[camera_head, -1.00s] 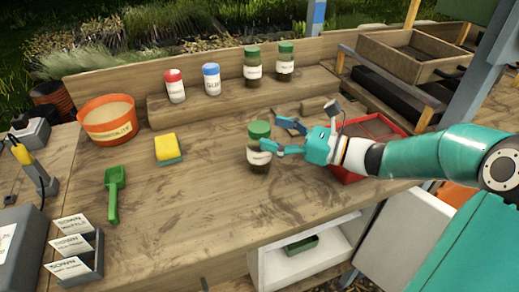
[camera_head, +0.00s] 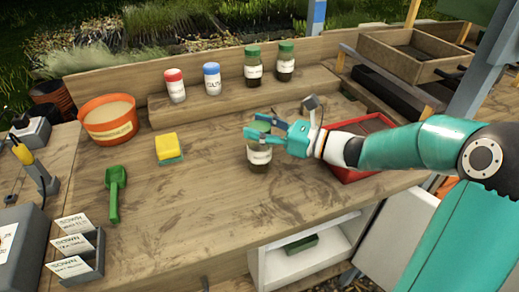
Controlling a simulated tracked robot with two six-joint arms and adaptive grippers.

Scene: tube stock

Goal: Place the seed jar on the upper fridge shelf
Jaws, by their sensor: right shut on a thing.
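A glass jar (camera_head: 259,157) with a white label and a green lid stands upright on the wooden bench, near its front right. My right gripper (camera_head: 262,127) reaches in from the right and is shut on the jar near its lid. Its fingers hide most of the lid. The jar appears to be at the bench surface; I cannot tell if it is lifted. The white fridge (camera_head: 268,268) is under the bench's front edge, open at the front, with a green thing (camera_head: 301,245) inside on its upper level. My left gripper is not in view.
Jars with red (camera_head: 175,85), blue (camera_head: 212,79) and green (camera_head: 252,66) lids stand on the raised back ledge. A red tray (camera_head: 348,174) lies behind my right arm. A sponge (camera_head: 169,148), green scoop (camera_head: 115,190) and orange pot (camera_head: 108,120) are left. The front middle bench is clear.

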